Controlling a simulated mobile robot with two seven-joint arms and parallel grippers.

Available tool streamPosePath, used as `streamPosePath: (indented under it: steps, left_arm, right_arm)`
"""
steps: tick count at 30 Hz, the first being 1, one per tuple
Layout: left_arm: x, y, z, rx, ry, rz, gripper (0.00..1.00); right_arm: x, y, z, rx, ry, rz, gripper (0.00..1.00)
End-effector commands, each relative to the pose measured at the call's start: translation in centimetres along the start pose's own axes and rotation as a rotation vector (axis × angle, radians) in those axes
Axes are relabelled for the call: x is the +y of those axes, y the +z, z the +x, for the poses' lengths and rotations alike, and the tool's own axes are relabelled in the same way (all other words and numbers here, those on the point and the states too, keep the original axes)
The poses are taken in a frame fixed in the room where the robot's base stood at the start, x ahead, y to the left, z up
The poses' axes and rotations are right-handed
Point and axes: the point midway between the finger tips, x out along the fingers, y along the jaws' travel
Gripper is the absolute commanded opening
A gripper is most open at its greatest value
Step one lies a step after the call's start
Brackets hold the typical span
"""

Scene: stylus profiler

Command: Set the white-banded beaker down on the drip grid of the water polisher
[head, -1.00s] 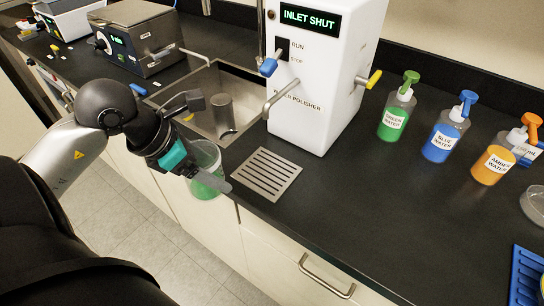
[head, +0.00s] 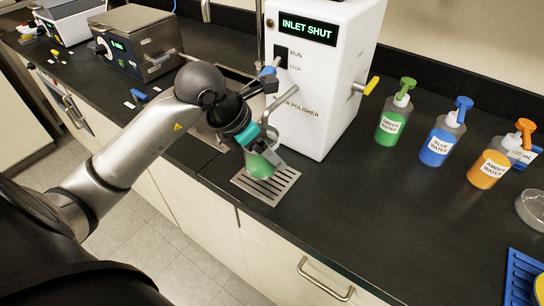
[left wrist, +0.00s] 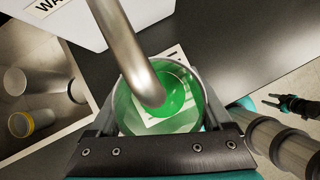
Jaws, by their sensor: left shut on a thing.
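The beaker is upright or nearly so over the slotted drip grid (head: 275,200) of the water polisher (head: 318,85). I cannot tell whether its base touches the grid. A small dark gripper (left wrist: 272,101), apparently my right one, shows far off at the right, its fingers apart and empty.
The curved spout (left wrist: 125,45) crosses over the beaker's mouth, close to my left gripper. The sink (head: 207,130) lies left of the grid. Green (head: 392,118), blue (head: 445,135) and amber (head: 489,166) pump bottles stand to the right.

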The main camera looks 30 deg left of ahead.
Motion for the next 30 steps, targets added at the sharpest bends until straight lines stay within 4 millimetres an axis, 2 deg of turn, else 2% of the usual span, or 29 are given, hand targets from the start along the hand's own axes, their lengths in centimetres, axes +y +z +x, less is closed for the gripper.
streamPosePath:
  steps: [6, 15, 26, 27, 30]
  left_arm:
    - [-0.1, 1.0, 0.6, 0.001, 0.000, 0.002, 0.00]
    - [-0.1, -0.8, 3.6, 0.002, -0.002, 0.000, 0.00]
    - [0.0, -1.0, 3.9, 0.001, 0.001, 0.004, 0.00]
    - [-0.1, -1.0, 3.9, 0.001, 0.000, 0.003, 0.86]
    - [-0.1, -0.9, 3.8, 0.001, 0.000, 0.003, 0.97]
  right_arm:
    - [0.0, 0.0, -0.1, 0.000, 0.000, 0.000, 0.50]
    - [0.0, 0.1, 0.6, 0.000, 0.000, -0.001, 0.50]
    - [0.0, 0.1, 0.9, 0.000, 0.000, -0.001, 0.50]
    - [0.0, 0.1, 0.8, 0.000, 0.000, -0.001, 0.50]
    - [0.0, 0.1, 0.8, 0.000, 0.000, -0.001, 0.50]
